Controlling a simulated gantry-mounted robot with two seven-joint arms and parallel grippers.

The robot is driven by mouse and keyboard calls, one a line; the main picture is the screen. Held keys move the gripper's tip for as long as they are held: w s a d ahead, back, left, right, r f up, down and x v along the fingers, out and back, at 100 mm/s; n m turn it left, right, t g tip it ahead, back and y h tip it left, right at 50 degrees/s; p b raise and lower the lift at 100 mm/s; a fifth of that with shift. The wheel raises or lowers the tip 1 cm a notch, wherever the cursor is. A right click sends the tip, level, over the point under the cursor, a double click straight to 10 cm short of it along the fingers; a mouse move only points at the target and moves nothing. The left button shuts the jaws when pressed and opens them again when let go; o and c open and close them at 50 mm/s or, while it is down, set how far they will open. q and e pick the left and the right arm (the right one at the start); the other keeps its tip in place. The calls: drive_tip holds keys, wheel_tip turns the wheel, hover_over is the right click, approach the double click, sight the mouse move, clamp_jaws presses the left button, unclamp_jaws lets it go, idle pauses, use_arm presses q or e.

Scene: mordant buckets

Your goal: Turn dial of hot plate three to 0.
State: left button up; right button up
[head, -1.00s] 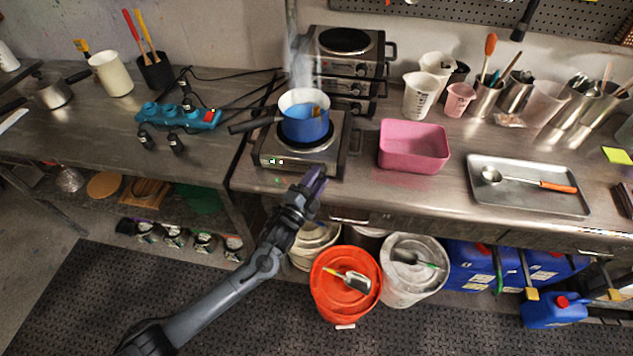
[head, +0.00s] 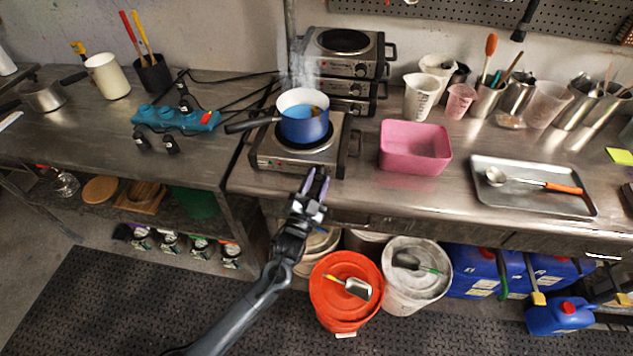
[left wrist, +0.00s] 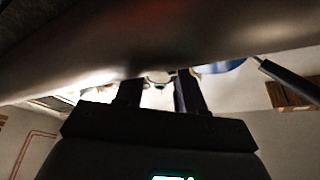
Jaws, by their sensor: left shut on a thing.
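A silver hot plate (head: 335,150) stands near the front edge of the right-hand table, with a steaming blue pot (head: 302,130) on its ring. Two similar hot plates are stacked behind it, an upper one (head: 362,69) and a lower one (head: 357,106). My left gripper (head: 316,177) is at the right part of the front hot plate's face, its purple fingers pointing at it. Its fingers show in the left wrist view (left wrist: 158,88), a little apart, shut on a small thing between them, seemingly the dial. The fingers hide the dial and its setting. My right gripper is not in view.
The pot's dark handle (head: 250,124) sticks out left. A pink tub (head: 414,148) stands to the right, then a metal tray (head: 540,203) with a ladle. A blue power strip (head: 177,119) lies left.

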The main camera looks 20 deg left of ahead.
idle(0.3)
use_arm(q)
drive_tip(key=o, duration=1)
drive_tip(key=shift+o, duration=0.2)
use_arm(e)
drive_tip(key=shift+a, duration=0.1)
use_arm(q)
drive_tip(key=shift+f, duration=0.1)
